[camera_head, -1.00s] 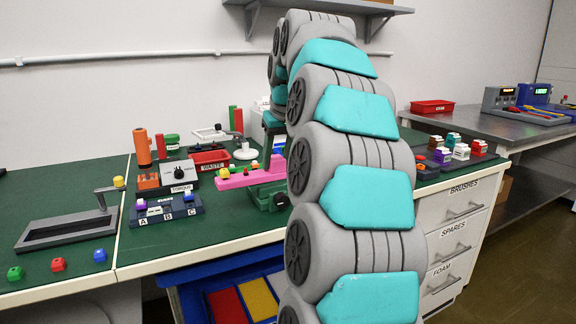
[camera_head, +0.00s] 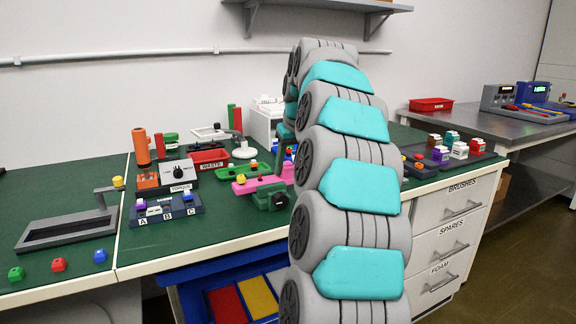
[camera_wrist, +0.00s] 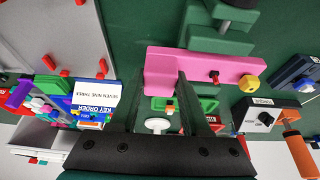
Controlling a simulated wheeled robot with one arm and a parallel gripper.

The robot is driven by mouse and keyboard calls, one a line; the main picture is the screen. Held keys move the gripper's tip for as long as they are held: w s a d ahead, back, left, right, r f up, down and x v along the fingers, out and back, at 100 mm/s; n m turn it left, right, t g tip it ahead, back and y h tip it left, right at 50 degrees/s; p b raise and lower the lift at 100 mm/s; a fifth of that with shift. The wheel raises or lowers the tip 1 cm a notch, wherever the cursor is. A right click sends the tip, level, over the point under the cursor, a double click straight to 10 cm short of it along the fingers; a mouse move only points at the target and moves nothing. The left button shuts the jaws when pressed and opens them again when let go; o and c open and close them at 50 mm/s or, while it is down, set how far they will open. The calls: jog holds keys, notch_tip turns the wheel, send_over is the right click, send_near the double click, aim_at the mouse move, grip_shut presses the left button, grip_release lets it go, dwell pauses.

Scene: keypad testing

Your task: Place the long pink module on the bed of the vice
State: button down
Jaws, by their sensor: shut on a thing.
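The long pink module (camera_head: 258,184) shows in the head view just above and behind the dark green vice (camera_head: 272,198), partly hidden by my arm. It carries a yellow knob and a red knob. In the wrist view the pink module (camera_wrist: 213,70) lies across the middle, with the yellow knob at its right end. My gripper (camera_wrist: 162,77) is shut on its left part, one finger on each side of the hold. The vice (camera_wrist: 218,32) shows beyond the module in the wrist view. I cannot tell whether the module touches the vice bed.
The TORQUE box (camera_head: 178,173), the block with A, B and C (camera_head: 166,209) and the red WASTE bin (camera_head: 208,160) stand left of the vice. A green tray (camera_head: 232,171) lies behind the module. A grey frame (camera_head: 68,229) stands further left.

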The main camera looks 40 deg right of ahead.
jog(key=shift+f, duration=0.15)
jog(key=shift+c, duration=1.8)
grip_release()
jog(key=shift+s+r, duration=0.15)
jog(key=shift+r, duration=0.45)
jog(key=p+v, duration=0.2)
jog(key=v, duration=0.9)
jog(key=shift+s+a, duration=0.15)
